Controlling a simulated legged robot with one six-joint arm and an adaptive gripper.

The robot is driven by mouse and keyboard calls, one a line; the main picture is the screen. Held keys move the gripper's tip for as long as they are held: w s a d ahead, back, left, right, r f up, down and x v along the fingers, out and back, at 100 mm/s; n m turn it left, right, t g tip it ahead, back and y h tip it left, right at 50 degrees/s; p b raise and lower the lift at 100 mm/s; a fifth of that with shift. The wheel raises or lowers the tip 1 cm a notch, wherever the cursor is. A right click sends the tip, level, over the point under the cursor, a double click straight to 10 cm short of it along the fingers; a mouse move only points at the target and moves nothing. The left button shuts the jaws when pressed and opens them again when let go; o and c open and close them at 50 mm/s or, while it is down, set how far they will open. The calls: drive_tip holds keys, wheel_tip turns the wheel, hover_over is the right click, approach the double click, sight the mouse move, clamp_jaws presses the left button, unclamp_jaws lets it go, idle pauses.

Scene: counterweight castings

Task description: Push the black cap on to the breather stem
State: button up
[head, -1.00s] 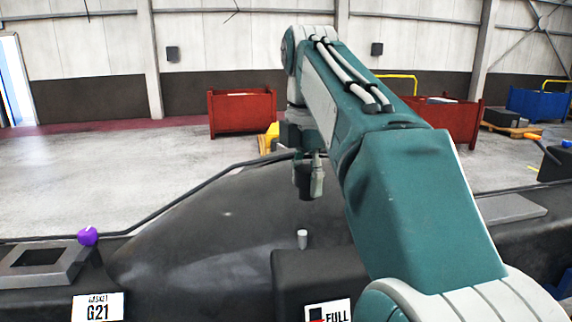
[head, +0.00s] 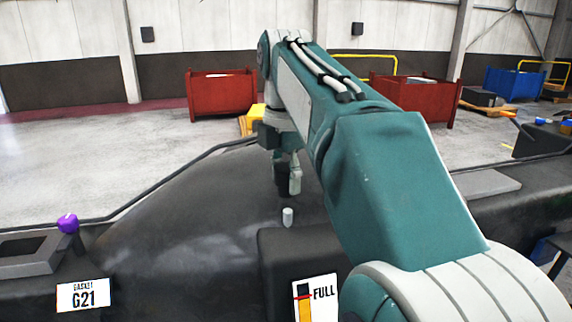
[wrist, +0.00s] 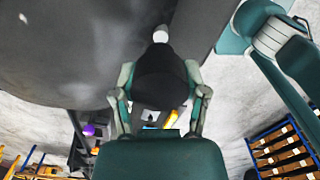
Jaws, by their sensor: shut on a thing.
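The black cap (head: 282,182) is held in my gripper (head: 290,186), above the dark rounded casting (head: 190,215). In the wrist view the black cap (wrist: 160,75) fills the space between the two fingers of my gripper (wrist: 160,92), which is shut on it. The pale breather stem (head: 288,217) stands upright just below the cap in the head view, with a small gap showing between them. In the wrist view the top of the stem (wrist: 160,34) shows just beyond the cap. The cap's underside is hidden.
A dark block with a FULL gauge label (head: 316,298) stands right in front of the stem. A purple knob (head: 68,223) and a G21 sign (head: 83,295) are at the left. Red bins (head: 222,95) stand on the floor beyond.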

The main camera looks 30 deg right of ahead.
sight(287, 211)
drive_tip(key=shift+d+f, duration=0.1)
drive_tip(key=shift+f, duration=0.9)
drive_tip(key=shift+f, duration=1.65)
idle(0.8)
drive_tip(key=o, duration=1.1)
drive_tip(key=shift+c, duration=0.2)
wheel_tip(287, 211, up, 12)
drive_tip(key=shift+f, duration=0.1)
